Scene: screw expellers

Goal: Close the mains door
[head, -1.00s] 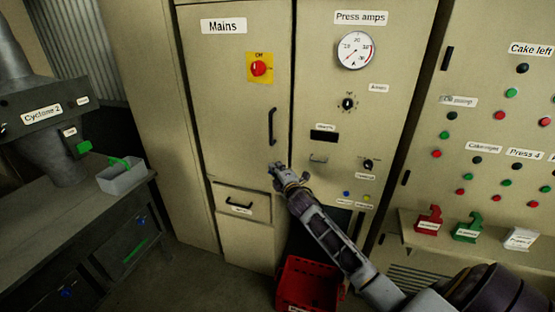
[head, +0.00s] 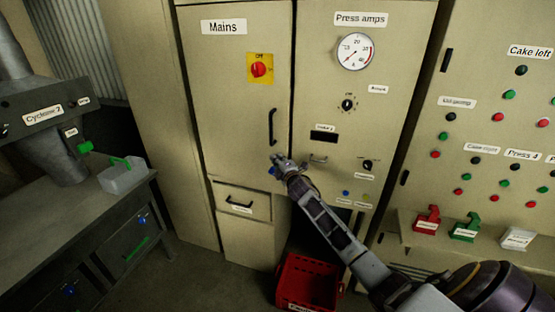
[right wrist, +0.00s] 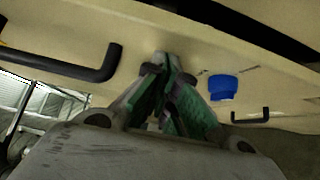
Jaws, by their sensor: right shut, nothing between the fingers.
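The mains door (head: 225,125) is a tall beige panel with a "Mains" label, a red switch (head: 259,69) on a yellow plate and a black vertical handle (head: 272,127). It looks about flush with the cabinet; I cannot tell whether a small gap is left. My right gripper (head: 277,160) is shut and empty at the door's lower right, just below the handle. Contact is unclear. My left gripper is out of view.
A drawer (head: 240,202) with a black handle is below the door. The press amps panel (head: 357,110) adjoins on the right. A red crate (head: 308,284) stands on the floor below.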

